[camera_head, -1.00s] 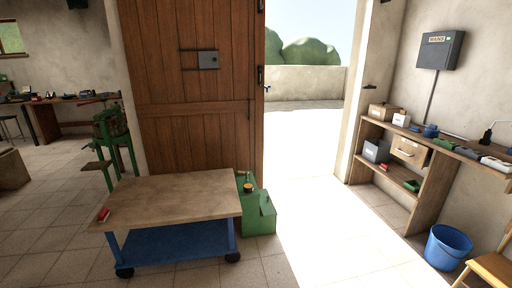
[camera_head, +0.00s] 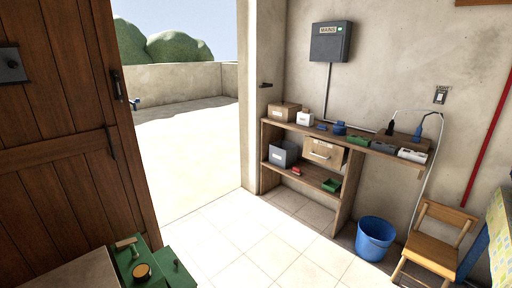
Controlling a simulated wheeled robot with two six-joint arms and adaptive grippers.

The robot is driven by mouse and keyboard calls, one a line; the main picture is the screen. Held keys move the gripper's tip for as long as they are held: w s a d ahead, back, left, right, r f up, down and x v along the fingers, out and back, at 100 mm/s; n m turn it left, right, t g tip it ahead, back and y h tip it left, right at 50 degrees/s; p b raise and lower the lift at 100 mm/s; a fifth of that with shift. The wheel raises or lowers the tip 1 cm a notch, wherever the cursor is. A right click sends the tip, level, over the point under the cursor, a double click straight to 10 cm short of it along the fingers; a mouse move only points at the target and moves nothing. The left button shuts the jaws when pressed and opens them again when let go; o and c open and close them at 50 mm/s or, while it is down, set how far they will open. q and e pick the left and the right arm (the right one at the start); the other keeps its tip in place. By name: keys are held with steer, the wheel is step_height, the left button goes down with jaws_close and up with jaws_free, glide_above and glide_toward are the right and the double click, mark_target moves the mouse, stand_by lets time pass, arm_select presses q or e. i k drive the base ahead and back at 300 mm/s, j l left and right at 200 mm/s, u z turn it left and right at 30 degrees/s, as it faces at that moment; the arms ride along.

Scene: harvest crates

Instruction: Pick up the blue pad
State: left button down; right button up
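A small flat blue item (camera_head: 321,127), which may be the blue pad, lies on the top of the wooden shelf unit (camera_head: 300,131) against the right wall. It is too small to tell for certain. A rounder, taller blue object (camera_head: 339,128) stands just to its right. Neither of my grippers is in view.
White and brown boxes (camera_head: 285,112) and a green item (camera_head: 358,141) share the shelf top. A blue bucket (camera_head: 375,238) and a wooden chair (camera_head: 437,240) stand on the floor at right. The tiled floor before the shelf's left part is clear.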

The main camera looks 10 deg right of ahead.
mark_target(321, 127)
steer(key=i+l+z, duration=0.2)
steer(key=i+z, duration=0.15)
steer(key=i, duration=0.15)
steer(key=i+z, duration=0.7)
steer(key=i, duration=0.25)
steer(key=i+j+u, duration=0.1)
steer(key=i, duration=0.5)
steer(key=i+j, duration=0.2)
steer(key=i, duration=0.4)
steer(key=i+j+u, duration=0.15)
steer(key=i, duration=0.45)
